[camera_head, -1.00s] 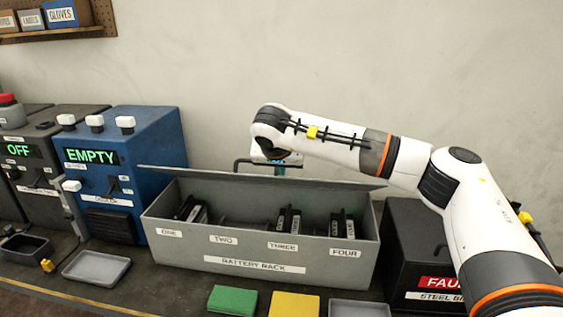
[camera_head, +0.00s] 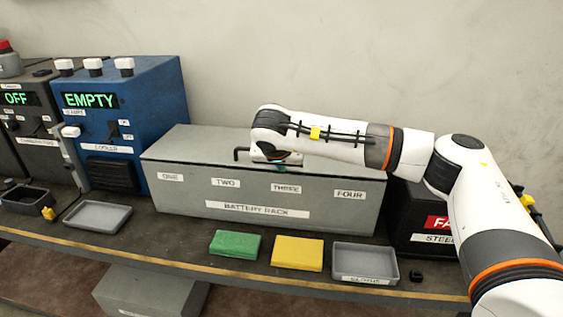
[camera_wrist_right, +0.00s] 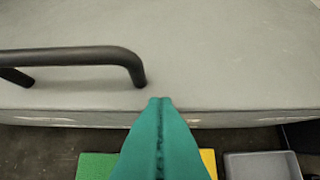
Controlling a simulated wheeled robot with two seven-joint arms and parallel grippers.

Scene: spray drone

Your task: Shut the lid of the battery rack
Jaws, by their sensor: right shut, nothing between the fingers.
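The grey battery rack (camera_head: 200,198) stands on the bench with labels ONE to FOUR on its front. Its lid (camera_head: 190,144) lies flat over the top, and the inside is hidden. A black bar handle (camera_head: 239,152) rises from the lid; it also shows in the right wrist view (camera_wrist_right: 80,56). My right gripper (camera_head: 285,163) is low over the lid near its front edge, mostly hidden by the wrist. In the right wrist view its green fingers (camera_wrist_right: 160,102) are shut and empty, just beside the handle's right end. My left gripper is not in view.
A blue cooler (camera_head: 130,130) reading EMPTY stands left of the rack. A dark steel bin (camera_head: 411,222) is at its right. Green (camera_head: 234,245) and yellow (camera_head: 297,253) pads and grey trays (camera_head: 97,217) lie along the bench front.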

